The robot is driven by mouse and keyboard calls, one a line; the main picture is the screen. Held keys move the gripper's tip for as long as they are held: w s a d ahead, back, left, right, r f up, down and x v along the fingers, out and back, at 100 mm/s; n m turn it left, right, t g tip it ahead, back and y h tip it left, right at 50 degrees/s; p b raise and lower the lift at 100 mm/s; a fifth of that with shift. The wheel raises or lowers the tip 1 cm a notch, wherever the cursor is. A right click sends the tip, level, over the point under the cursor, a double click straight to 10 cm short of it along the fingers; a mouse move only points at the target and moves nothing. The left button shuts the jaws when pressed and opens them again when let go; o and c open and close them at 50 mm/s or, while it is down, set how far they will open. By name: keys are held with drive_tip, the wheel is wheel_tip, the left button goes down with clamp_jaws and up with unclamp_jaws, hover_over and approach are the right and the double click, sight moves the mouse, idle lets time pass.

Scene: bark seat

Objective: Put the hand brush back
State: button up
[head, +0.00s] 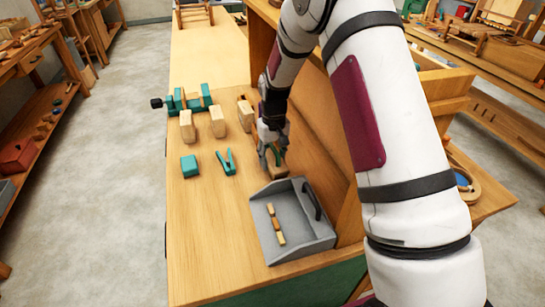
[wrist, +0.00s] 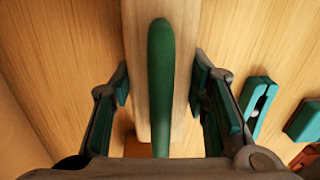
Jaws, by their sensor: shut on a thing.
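My gripper (head: 272,153) is above the workbench, just behind the grey tray, and points down. In the wrist view its two fingers (wrist: 160,88) stand on either side of the hand brush, a pale wooden block (wrist: 135,60) with a long green strip along its top. The gripper is shut on the brush. In the head view only a small part of the brush (head: 277,168) shows below the fingers. Whether it touches the bench top is hidden.
A grey tray (head: 268,243) with small wooden pieces stands in front. Left of my gripper are a teal clip (head: 226,162), a teal block (head: 189,166) and upright wooden blocks (head: 217,121). A teal vise (head: 188,100) lies behind them. A wooden panel rises on the right. The bench's front left is clear.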

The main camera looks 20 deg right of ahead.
sight(273, 146)
drive_tip(key=shift+f, duration=0.25)
idle(0.4)
drive_tip(key=o, duration=1.8)
drive_tip(key=shift+r+p, duration=0.55)
drive_tip(key=shift+r, duration=2.95)
drive_tip(key=shift+s, duration=0.1)
